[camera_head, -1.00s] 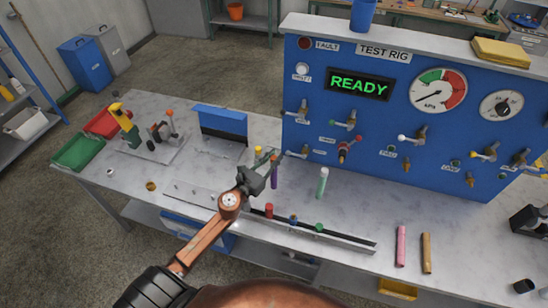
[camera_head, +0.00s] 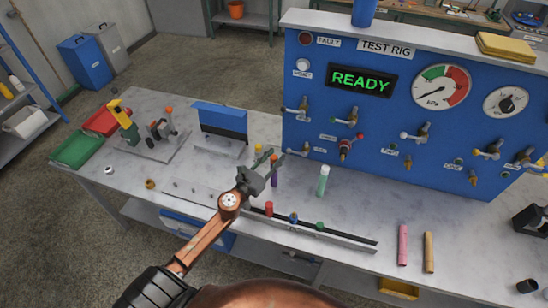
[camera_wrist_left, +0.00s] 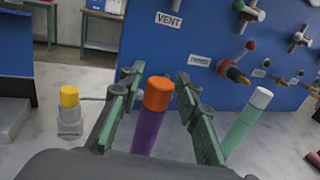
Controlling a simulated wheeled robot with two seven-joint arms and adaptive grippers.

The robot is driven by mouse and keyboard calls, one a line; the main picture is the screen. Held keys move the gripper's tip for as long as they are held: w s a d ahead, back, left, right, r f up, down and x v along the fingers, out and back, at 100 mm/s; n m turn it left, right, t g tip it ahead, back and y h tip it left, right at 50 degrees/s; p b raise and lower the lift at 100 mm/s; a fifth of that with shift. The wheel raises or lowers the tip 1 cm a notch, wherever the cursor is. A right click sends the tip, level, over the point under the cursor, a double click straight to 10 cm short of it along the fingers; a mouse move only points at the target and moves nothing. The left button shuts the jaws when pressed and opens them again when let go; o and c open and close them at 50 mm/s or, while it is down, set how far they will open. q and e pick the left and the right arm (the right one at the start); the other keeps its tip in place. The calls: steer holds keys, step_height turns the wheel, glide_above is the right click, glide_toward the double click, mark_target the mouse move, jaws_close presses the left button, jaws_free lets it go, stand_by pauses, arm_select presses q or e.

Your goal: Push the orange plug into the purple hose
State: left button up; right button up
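The purple hose (camera_wrist_left: 149,130) stands upright from the bench, and it also shows in the head view (camera_head: 274,180). The orange plug (camera_wrist_left: 158,93) sits on its upper end and also shows in the head view (camera_head: 273,158). How deep the plug sits in the hose cannot be told. My left gripper (camera_wrist_left: 160,105) is open, with one green-padded finger on each side of the plug and hose top. Small gaps show between the fingers and the plug. The left gripper (camera_head: 270,160) reaches over the bench in the head view. My right gripper is not in view.
A yellow-capped piece (camera_wrist_left: 69,110) stands left of the gripper, and a pale green hose with a white top (camera_wrist_left: 249,118) stands right. The blue test rig (camera_head: 400,130) rises behind. A rail (camera_head: 340,238) with capped pieces lies in front. Pink (camera_head: 403,245) and tan (camera_head: 429,252) tubes lie right.

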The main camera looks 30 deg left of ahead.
arm_select(q)
steer(key=shift+o, duration=0.8)
steer(key=shift+s, duration=0.15)
steer(key=s, duration=1.1)
steer(key=shift+s+a, duration=0.4)
steer(key=shift+a, duration=0.05)
